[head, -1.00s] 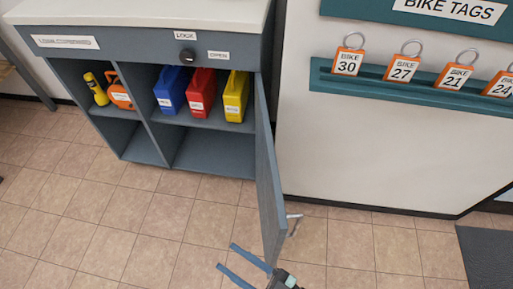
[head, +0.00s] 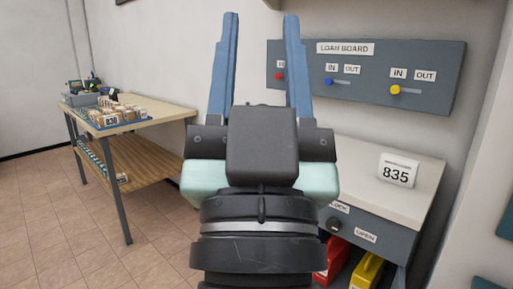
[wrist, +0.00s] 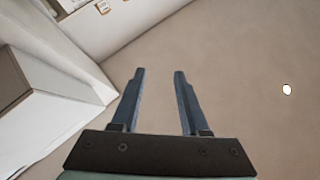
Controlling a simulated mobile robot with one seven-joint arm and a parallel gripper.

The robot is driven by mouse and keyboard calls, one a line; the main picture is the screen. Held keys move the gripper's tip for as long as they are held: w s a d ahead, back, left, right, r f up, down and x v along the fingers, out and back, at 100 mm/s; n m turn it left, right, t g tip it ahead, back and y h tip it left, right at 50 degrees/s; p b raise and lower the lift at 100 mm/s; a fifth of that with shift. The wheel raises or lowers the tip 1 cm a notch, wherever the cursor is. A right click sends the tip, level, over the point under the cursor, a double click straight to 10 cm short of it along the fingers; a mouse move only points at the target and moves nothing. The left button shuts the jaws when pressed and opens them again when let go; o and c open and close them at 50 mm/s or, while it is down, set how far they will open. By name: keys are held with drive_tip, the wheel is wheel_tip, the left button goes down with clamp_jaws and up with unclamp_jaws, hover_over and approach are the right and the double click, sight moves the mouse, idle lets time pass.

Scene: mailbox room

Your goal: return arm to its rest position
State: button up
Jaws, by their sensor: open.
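My gripper (head: 258,65) is raised in the middle of the head view, with its two blue fingers pointing up. The fingers are spread apart with nothing between them. In the wrist view my gripper (wrist: 157,75) is also open and empty, in front of a plain beige surface. Its body hides the left part of the cabinet and some of the wall behind it.
A grey cabinet (head: 380,222) with a white top stands at the right, carrying an 835 sign (head: 398,172). A loan board (head: 365,75) hangs on the wall above. A wooden table (head: 150,118) with trays stands at the left. Tiled floor (head: 60,225) is clear at lower left.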

wheel_tip(320, 180, up, 26)
drive_tip(key=s+p, duration=0.2)
drive_tip(key=p, duration=2.1)
drive_tip(key=shift+s+a+n, duration=0.25)
drive_tip(key=shift+s+n, duration=0.05)
drive_tip(key=shift+n, duration=0.1)
